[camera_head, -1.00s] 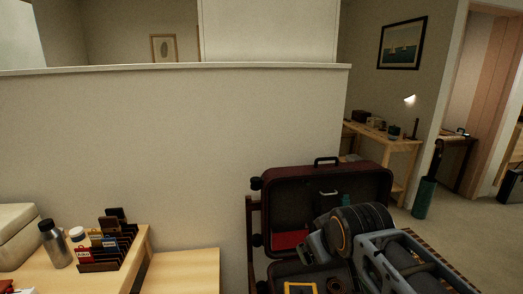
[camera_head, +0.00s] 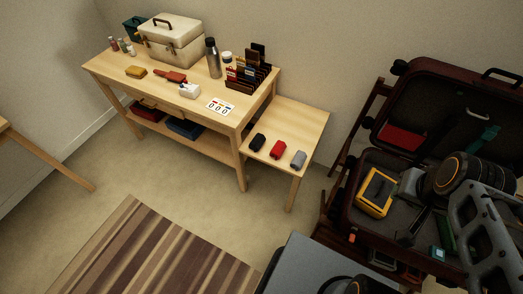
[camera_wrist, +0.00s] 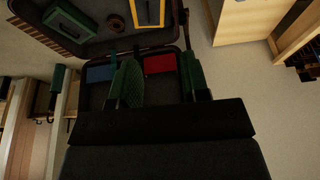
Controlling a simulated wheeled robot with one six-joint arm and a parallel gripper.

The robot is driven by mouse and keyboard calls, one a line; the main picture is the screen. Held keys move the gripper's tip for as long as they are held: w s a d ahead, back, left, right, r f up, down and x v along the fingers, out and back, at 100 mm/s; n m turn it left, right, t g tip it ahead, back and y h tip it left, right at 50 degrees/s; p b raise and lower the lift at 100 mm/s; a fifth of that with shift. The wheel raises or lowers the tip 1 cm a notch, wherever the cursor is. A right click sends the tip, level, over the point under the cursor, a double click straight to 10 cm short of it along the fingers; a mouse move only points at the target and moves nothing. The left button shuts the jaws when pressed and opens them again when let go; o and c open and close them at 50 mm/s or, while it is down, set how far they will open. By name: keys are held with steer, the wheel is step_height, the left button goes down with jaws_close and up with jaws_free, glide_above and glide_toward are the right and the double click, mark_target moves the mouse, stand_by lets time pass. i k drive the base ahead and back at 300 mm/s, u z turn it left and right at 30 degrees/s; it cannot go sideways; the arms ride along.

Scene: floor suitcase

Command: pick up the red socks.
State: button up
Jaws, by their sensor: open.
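The red socks (camera_head: 277,150) are a small rolled bundle on the low light-wood side table (camera_head: 300,122). They lie between a black roll (camera_head: 258,142) and a grey roll (camera_head: 298,160). My gripper, far to the right of them, is over the open suitcase (camera_head: 352,222). In the wrist view my gripper (camera_wrist: 160,72) shows two green-padded fingers spread apart with nothing held between them. The red socks are not seen in the wrist view; the flat red item (camera_wrist: 160,64) there lies in the suitcase.
The suitcase holds a yellow-framed item (camera_head: 376,192). A taller workbench (camera_head: 120,75) with a cream box (camera_head: 172,45), a bottle (camera_head: 212,58) and a card rack (camera_head: 248,80) adjoins the side table. A striped rug (camera_head: 150,255) covers clear floor in front.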

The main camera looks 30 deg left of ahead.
mark_target(276, 153)
steer(key=u, duration=2.8)
steer(key=i, duration=3.15)
steer(key=z, duration=4.3)
steer(key=i, duration=0.45)
steer(key=u, duration=0.15)
